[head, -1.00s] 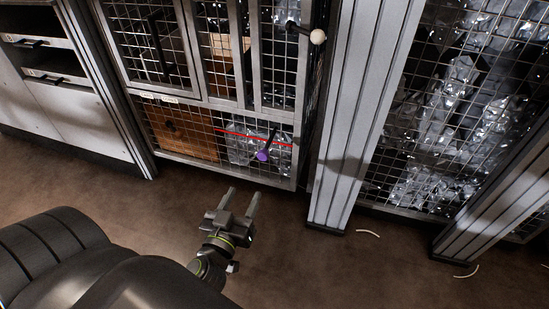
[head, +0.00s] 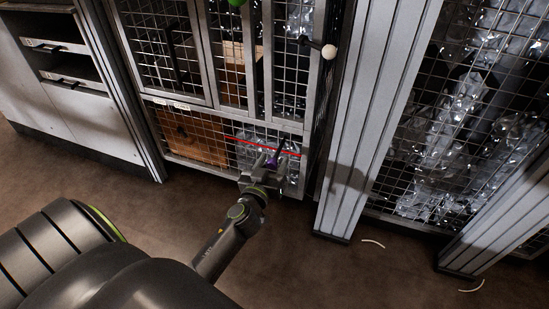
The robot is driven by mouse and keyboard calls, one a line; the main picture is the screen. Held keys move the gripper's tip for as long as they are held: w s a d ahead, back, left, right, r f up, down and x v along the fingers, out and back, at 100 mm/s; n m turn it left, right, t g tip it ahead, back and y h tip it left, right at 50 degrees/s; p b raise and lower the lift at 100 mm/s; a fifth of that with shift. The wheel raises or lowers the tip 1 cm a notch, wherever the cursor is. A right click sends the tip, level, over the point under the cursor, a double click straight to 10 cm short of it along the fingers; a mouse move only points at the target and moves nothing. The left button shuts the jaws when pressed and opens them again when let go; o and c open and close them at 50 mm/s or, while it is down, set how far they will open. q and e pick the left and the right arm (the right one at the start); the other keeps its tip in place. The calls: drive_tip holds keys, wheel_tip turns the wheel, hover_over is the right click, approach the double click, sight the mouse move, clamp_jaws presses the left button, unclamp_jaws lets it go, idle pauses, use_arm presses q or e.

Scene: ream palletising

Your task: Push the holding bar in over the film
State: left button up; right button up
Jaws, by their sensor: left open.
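My right gripper is not in view.
A lever with a white ball (head: 329,52) sticks out at the cabinet's upper right. A grey post (head: 360,130) stands right of the cabinet. A brown box (head: 192,137) sits left in the low compartment. Pale scraps (head: 373,242) lie on the open brown floor.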

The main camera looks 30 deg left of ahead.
use_arm(q)
drive_tip(key=shift+x, duration=0.95)
